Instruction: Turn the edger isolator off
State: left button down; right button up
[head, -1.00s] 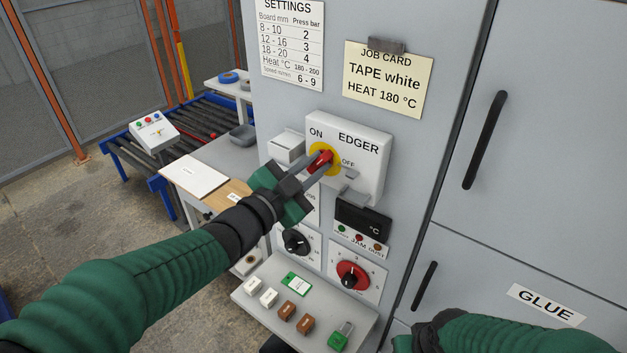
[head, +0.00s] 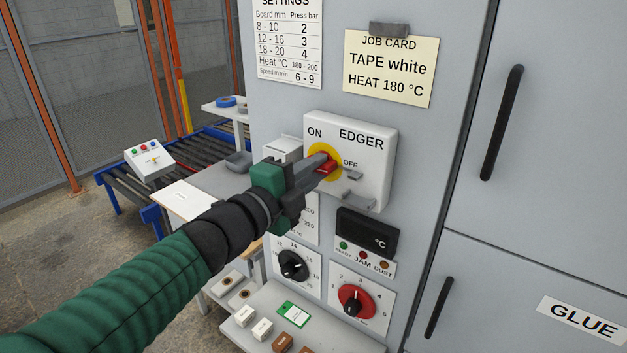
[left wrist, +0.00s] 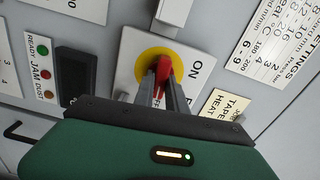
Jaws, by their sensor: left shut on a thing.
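The edger isolator is a white box (head: 375,160) marked ON, OFF and EDGER on the grey machine front. Its yellow disc (head: 337,156) carries a red handle (head: 329,167), partly hidden by my fingers. The handle's visible end lies toward the right, near the OFF mark. My left gripper (head: 322,163) is shut on the red handle. In the left wrist view, the red handle (left wrist: 164,72) sits between the two grey fingers, in front of the yellow disc (left wrist: 184,62). My right gripper is out of view.
Small grey tabs (head: 351,200) stick out from the box's lower part. Below are a dark display (head: 367,232), a black dial (head: 293,264), a red dial (head: 356,301) and a shelf (head: 318,338) with small blocks. A door handle (head: 502,122) stands at right.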

pick_arm(q)
jog(key=shift+f+m+b, duration=0.1)
jog(key=shift+m+b, duration=0.2)
jog(key=shift+m, duration=0.2)
jog(key=c, duration=1.6)
grip_release()
jog(key=shift+c, duration=0.2)
jog(key=shift+o, duration=1.4)
jog(key=shift+w+d, duration=0.1)
